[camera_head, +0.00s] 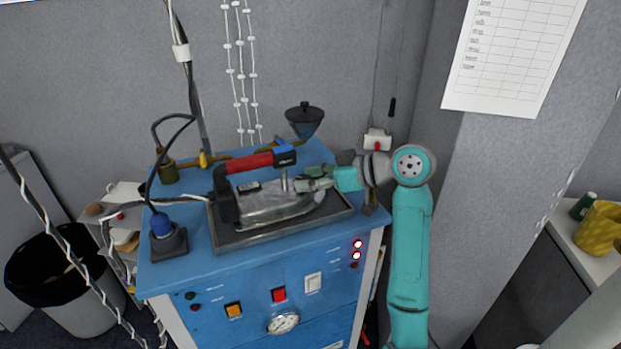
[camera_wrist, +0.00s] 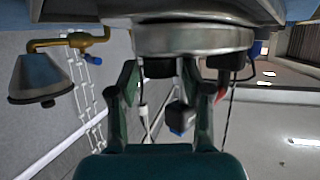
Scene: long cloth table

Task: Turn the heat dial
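A clothes iron with a red handle (camera_head: 250,162) and a grey metal body (camera_head: 270,210) rests in a dark tray (camera_head: 338,212) on the blue cabinet. My gripper (camera_head: 303,184) is low at the iron's right end, below the black front end of the handle. In the wrist view the scene appears upside down, with the iron's metal body (camera_wrist: 195,40) at the top. The fingers (camera_wrist: 160,72) stand apart there, with a short black round part (camera_wrist: 160,69) between their tips. It may be the heat dial; I cannot tell whether the fingers touch it.
The blue cabinet (camera_head: 185,275) has buttons and a gauge (camera_head: 283,323) on its front. A dark funnel (camera_head: 305,119) and brass pipe stand behind the iron. A bin (camera_head: 80,300) stands on the floor.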

